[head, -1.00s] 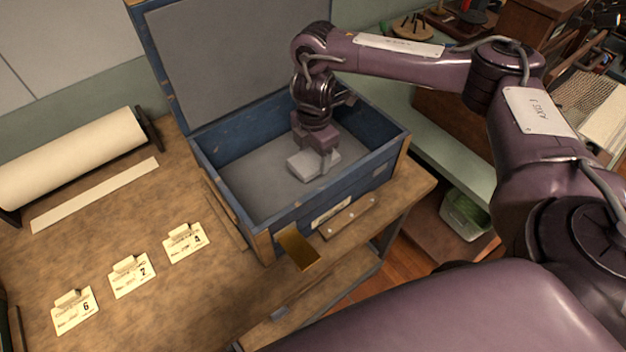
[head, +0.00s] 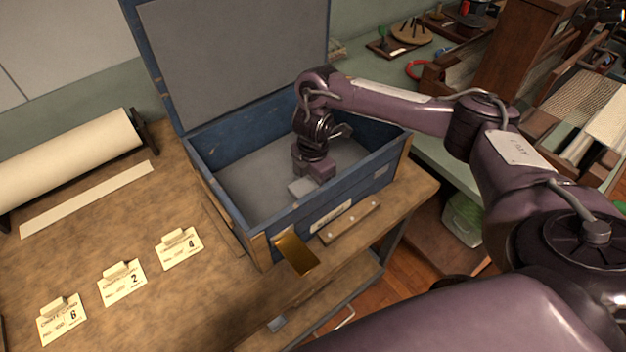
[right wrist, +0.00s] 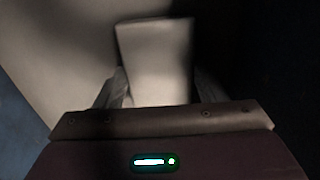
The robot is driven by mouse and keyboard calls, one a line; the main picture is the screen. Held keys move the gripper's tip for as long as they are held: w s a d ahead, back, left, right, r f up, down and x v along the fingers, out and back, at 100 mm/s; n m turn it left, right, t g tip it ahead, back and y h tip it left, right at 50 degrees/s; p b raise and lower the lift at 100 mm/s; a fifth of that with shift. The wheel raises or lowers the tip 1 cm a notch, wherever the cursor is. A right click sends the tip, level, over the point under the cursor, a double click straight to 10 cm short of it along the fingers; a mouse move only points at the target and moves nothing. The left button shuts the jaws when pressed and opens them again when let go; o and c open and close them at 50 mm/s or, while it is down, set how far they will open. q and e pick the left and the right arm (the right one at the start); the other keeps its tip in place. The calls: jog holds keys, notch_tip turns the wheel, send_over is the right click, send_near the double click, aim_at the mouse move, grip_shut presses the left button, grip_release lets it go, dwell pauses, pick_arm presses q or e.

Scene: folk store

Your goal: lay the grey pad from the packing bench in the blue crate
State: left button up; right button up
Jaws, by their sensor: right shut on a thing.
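The blue crate (head: 228,211) stands on the packing bench with its grey-lined lid tilted open at the back. My right gripper (head: 308,182) is down inside the crate, toward its right part, and is shut on the grey pad (head: 300,188). The pad is low, close to the crate's grey floor; I cannot tell whether it touches. The right wrist view shows the pad (right wrist: 157,60) pale between the fingers, with the crate's floor beside it in shadow. My gripper hides part of the pad in the head view. My left gripper is not in view.
The packing bench (head: 150,210) holds a paper roll (head: 70,160) at the left and several numbered cards (head: 122,281) in front. A brass plate (head: 296,253) sits at the crate's front. A shelf with goods stands at the right. The crate's walls surround my gripper.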

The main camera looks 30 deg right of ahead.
aim_at(313, 183)
jog(key=o, duration=1)
jog(key=shift+f, duration=0.15)
jog(key=shift+c, duration=0.2)
notch_tip(313, 183, up, 12)
jog(key=p, duration=0.4)
jog(key=shift+r, duration=0.2)
